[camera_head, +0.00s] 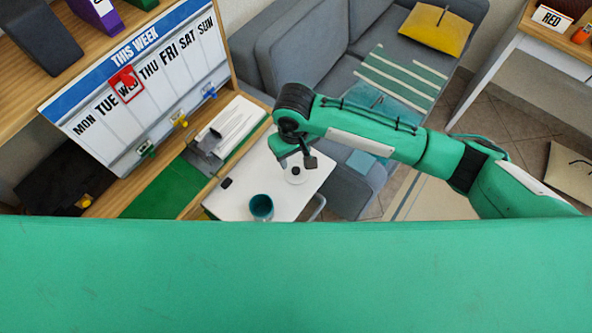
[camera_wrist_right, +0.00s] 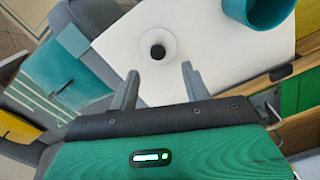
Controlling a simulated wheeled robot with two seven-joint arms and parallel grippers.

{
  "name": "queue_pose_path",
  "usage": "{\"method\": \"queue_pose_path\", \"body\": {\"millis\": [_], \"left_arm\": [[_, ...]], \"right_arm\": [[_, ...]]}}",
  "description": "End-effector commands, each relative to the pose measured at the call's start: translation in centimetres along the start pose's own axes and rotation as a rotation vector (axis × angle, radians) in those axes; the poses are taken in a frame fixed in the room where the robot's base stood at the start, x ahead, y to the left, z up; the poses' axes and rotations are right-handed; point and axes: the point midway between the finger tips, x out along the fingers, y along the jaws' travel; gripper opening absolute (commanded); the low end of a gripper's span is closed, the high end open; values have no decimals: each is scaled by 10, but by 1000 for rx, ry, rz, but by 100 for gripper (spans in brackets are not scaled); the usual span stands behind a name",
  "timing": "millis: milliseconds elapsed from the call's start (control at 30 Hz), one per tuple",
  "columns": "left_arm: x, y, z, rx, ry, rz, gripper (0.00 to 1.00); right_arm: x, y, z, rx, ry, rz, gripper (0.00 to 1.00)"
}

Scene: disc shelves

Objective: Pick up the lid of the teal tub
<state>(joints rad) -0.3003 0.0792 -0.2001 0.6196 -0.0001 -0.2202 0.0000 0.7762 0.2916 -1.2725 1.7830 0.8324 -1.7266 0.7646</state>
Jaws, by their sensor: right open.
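The lid (camera_head: 294,180) is a small white disc with a dark knob in its middle. It lies flat on the white tabletop (camera_head: 315,172). The teal tub (camera_head: 261,213) stands apart from it, nearer to me and to the left, with its top open. My right gripper (camera_head: 302,158) is over the lid and hides part of it. In the right wrist view the lid (camera_wrist_right: 170,42) lies just beyond the open, empty fingers (camera_wrist_right: 160,71), lined up between them. The tub (camera_wrist_right: 261,22) is at the top right there. My left gripper is not in view.
A small black item (camera_head: 226,183) lies near the table's left edge. A wooden shelf with a week calendar (camera_head: 128,88) and a green mat (camera_head: 155,193) stands to the left. A grey sofa (camera_head: 308,48) is behind. My green body fills the bottom.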

Motion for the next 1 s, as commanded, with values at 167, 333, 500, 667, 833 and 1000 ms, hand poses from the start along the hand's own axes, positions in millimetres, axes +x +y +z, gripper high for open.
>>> {"method": "queue_pose_path", "body": {"millis": [167,333,500,667,833,1000], "left_arm": [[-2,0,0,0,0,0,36],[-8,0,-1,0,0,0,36],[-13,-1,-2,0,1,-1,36],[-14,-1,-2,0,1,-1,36],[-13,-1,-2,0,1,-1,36],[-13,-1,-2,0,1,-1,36]], "right_arm": [[15,0,0,0,1,1,48],[31,3,2,0,-1,2,48],[57,4,2,0,0,1,48],[67,4,2,-1,2,1,48],[67,4,2,-1,3,0,48],[67,3,2,-2,3,0,19]]}}
